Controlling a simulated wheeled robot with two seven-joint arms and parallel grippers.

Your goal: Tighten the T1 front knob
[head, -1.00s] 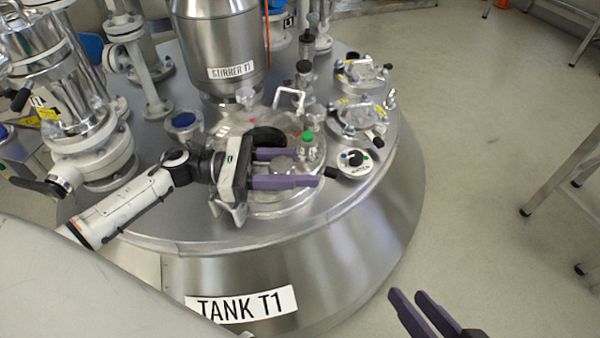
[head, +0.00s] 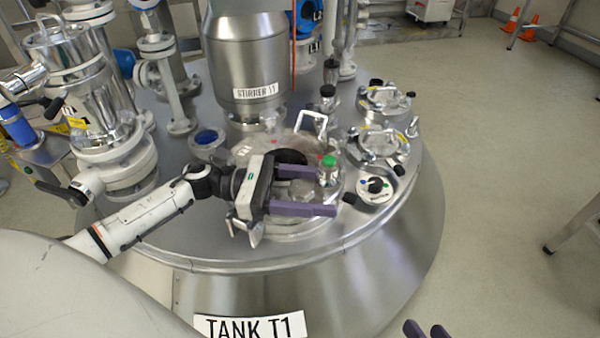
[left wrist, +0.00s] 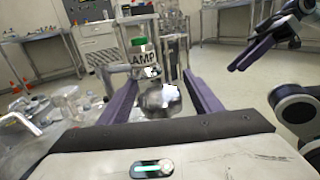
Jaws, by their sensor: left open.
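My left gripper (head: 322,190) is open over the lid of tank T1, with its two purple fingers on either side of a round metal knob (head: 302,188). In the left wrist view the knob (left wrist: 158,100) shows as a shiny rounded head between the fingers, with gaps that look clear on both sides. Whether the fingers touch it cannot be told. My right gripper (head: 427,329) shows only its fingertips at the bottom edge, apart and empty. It also shows in the left wrist view (left wrist: 250,55), away from the tank.
A green-capped fitting (head: 328,168) stands close beside my left fingers. A bent handle (head: 311,122), a round dial (head: 376,188) and the stirrer housing (head: 245,60) surround the spot. Open floor (head: 500,150) lies to the right.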

